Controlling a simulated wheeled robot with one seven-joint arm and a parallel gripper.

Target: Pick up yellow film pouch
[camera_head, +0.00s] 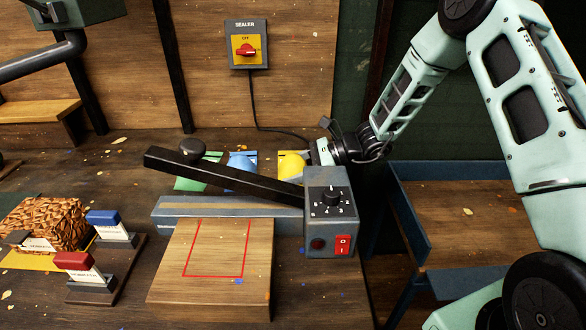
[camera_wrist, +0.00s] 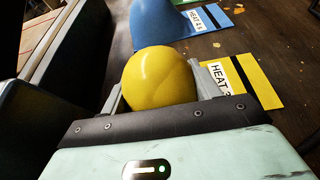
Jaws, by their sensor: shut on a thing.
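The yellow film pouch (camera_wrist: 160,78) is a bulging, rounded, glossy shape between the fingers of my gripper (camera_wrist: 162,88) in the wrist view. The fingers are shut on it, one on each side. A flat yellow card (camera_wrist: 258,85) marked "HEAT" lies beside it on the bench. In the head view the yellow pouch (camera_head: 291,164) shows behind the sealer's right end, with my gripper (camera_head: 305,160) at its right side. The sealer arm and box hide part of it. Whether the pouch is clear of the bench cannot be told.
The sealer (camera_head: 330,215) with its raised black arm (camera_head: 220,178) stands in front. A blue pouch (camera_head: 240,161) and a green pouch (camera_head: 195,180) are to the left. A wall switch (camera_head: 247,45) reads OFF. A wooden board (camera_head: 215,270) lies in front of the sealer.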

